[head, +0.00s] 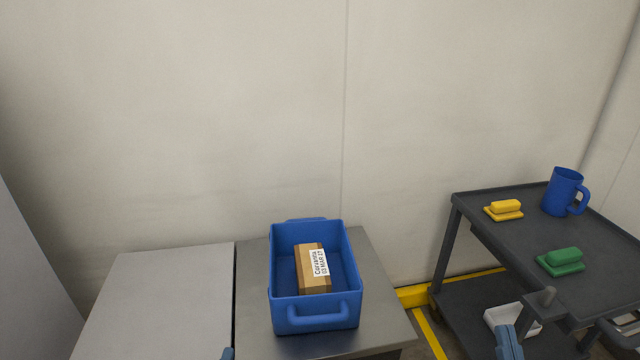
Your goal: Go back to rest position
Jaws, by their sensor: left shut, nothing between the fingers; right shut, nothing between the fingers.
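My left gripper (228,353) shows only as a small blue tip at the bottom edge, in front of the seam between the two table tops. It is shut and empty; most of it is out of the picture. My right gripper (508,343) shows as a blue piece at the bottom edge, in front of the cart's lower part. It is shut and holds nothing. Both are low in the head view and appear apart from the objects.
A blue bin (317,315) holding a labelled brown box (312,270) stands on a grey table (375,270). A dark cart (490,224) at right carries a yellow item (504,209), a green item (562,260) and a blue mug (561,193). A white tray (497,316) sits lower.

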